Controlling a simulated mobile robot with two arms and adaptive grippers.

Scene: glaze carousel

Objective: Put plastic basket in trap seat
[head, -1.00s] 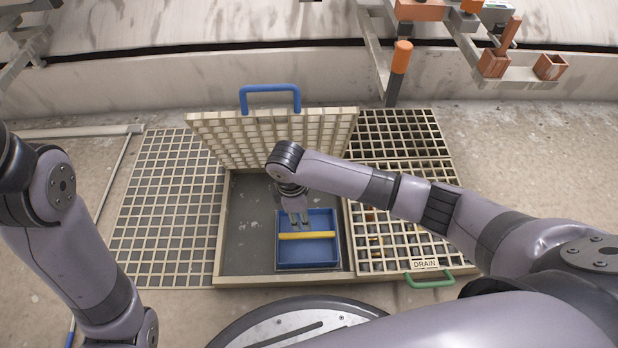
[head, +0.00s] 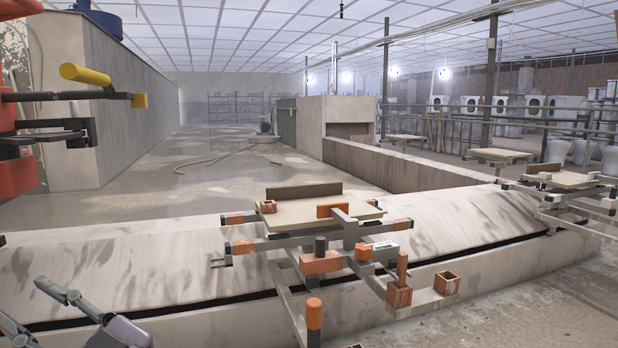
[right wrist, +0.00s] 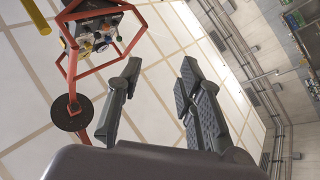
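The plastic basket and the trap seat do not show in either current view; the floor pit lies below the head picture. My right gripper (right wrist: 160,105) is open and empty in the right wrist view. Its two dark fingers stand well apart, with ceiling panels behind them. At the lower left of the head view, open grey fingers (head: 45,305) point up and left from a lilac wrist, which looks like the same right gripper. My left gripper does not show.
A rack with orange posts (head: 314,314) and clay-coloured cups stands ahead, by a long, low pale ledge (head: 120,265). A red machine with yellow ends (head: 20,165) is at the left. The red frame (right wrist: 72,70) shows in the wrist view.

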